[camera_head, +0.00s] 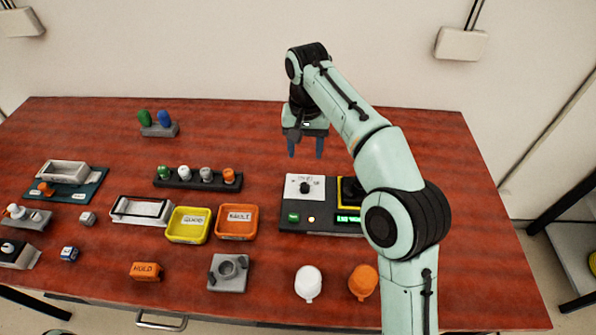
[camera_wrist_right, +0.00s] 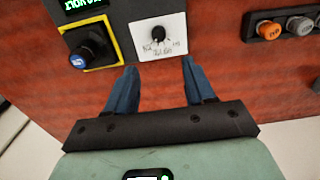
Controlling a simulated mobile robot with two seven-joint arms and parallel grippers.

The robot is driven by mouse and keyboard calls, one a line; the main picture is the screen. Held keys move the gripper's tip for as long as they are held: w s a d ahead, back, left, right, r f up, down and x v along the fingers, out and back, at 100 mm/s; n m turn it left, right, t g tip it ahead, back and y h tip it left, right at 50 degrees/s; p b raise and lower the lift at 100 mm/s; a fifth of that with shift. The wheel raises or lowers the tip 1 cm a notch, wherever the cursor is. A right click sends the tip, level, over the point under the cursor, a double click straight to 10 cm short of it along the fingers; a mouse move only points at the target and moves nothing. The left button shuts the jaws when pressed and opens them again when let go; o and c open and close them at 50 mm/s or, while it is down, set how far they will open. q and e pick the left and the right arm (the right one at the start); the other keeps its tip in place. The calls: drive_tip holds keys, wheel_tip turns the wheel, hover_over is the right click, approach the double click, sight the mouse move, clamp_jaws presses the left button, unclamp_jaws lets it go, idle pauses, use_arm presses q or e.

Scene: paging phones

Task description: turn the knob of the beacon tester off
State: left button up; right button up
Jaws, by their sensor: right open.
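The beacon tester (camera_head: 320,229) is a dark box on the right part of the table. Its white panel (camera_head: 318,180) carries a small black knob (camera_head: 305,187), which also shows in the right wrist view (camera_wrist_right: 160,33). I cannot read the knob's setting. A yellow-framed socket (camera_wrist_right: 63,38) beside the panel holds a dark piece with a blue top (camera_wrist_right: 86,50). The tester also has a lit green display (camera_head: 348,219), a green button and a small lit lamp. My right gripper (camera_head: 305,156) is open and empty, above and behind the panel, apart from the knob. My left gripper is out of view.
A yellow tray (camera_head: 176,238) and an orange tray (camera_head: 222,235) stand left of the tester. A dark rack (camera_head: 190,184) holds several coloured caps. White (camera_head: 308,283) and orange (camera_head: 363,281) rounded pieces lie in front. My right arm hides the tester's right side.

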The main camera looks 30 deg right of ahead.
sight(305, 186)
drive_tip(key=f+b, duration=0.1)
drive_tip(key=f, duration=0.2)
drive_tip(key=f+b, duration=0.1)
drive_tip(key=f, duration=0.3)
drive_tip(key=f+b, duration=0.1)
drive_tip(key=f, duration=0.3)
drive_tip(key=shift+s+f+b, duration=0.15)
drive_tip(key=shift+s+b, duration=0.1)
drive_tip(key=shift+b, duration=0.1)
drive_tip(key=shift+f, duration=0.7)
drive_tip(key=shift+c, duration=0.4)
clamp_jaws()
